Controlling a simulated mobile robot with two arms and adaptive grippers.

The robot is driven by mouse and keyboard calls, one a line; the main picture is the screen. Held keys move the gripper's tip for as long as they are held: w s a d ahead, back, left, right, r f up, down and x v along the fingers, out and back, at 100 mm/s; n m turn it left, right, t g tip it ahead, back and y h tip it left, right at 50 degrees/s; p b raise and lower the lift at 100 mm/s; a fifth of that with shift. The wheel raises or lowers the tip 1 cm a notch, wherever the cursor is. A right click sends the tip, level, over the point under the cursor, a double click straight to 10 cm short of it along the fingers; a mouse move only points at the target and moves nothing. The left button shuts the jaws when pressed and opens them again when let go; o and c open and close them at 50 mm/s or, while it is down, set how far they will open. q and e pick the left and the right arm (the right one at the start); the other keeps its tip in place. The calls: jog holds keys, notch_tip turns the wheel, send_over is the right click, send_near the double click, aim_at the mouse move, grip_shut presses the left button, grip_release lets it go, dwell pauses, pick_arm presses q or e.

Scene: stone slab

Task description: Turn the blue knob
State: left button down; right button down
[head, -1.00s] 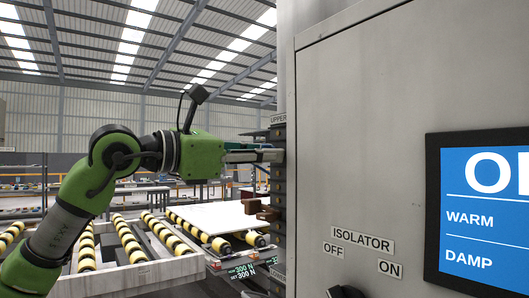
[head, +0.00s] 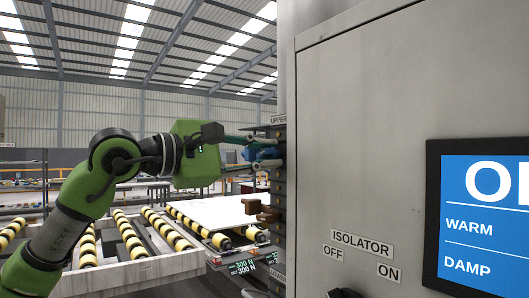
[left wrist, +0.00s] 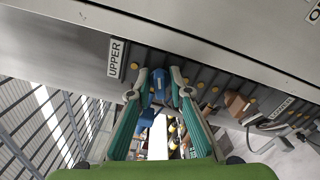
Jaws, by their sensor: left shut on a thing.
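The blue knob (head: 265,154) is on the narrow side panel at the cabinet's left edge, below the UPPER label (head: 279,119). It also shows in the left wrist view (left wrist: 158,84), with a blue part reaching toward the palm. My left gripper (head: 266,152) comes in from the left and is shut on the blue knob. In the head view one finger lies above the knob and one below. In the left wrist view the fingers flank it. My right gripper is in neither view.
A grey cabinet (head: 360,130) with a blue screen (head: 484,215) and an ISOLATOR label (head: 362,243) fills the right. A brown block (head: 257,208) sticks out below the knob. A roller conveyor (head: 130,262) with a white slab (head: 212,211) lies behind my arm.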

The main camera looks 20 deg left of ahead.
pick_arm(q)
jog(key=shift+f+m, duration=0.1)
jog(key=shift+m, duration=1)
jog(key=c, duration=2.1)
grip_release()
jog(key=shift+c, duration=0.2)
jog(key=shift+s+a, duration=0.15)
jog(key=shift+a, duration=0.05)
jog(key=v, duration=1.1)
jog(key=shift+s, duration=0.2)
